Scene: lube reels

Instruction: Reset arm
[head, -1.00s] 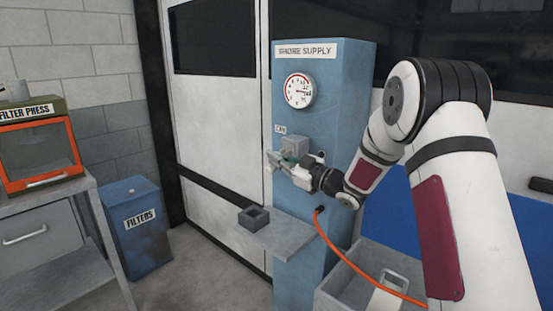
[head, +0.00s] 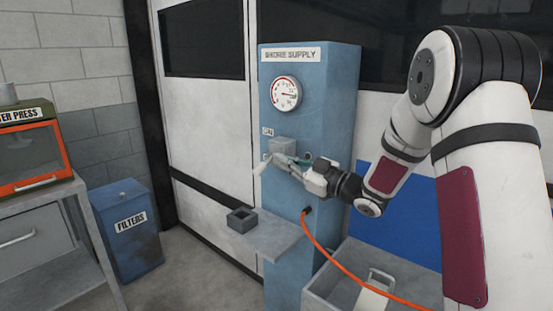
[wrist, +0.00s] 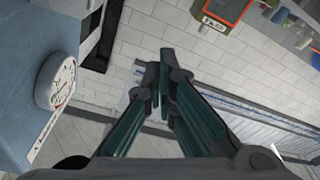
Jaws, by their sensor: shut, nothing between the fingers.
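My gripper (head: 278,161) is in front of the blue supply column (head: 335,110), beside a small grey box (head: 283,147) on the column's face. I cannot tell from the head view whether it touches that box. In the wrist view its dark green fingers (wrist: 161,75) come together at the tips, with nothing between them. My arm is bent, with the elbow high at the right of the head view.
A round gauge (head: 286,93) is above the box; it also shows in the wrist view (wrist: 55,82). A shelf (head: 268,237) with a square grey holder (head: 241,220) juts out below. An orange hose (head: 325,254) hangs over a grey bin (head: 322,289). A blue filters bin (head: 128,230) stands left.

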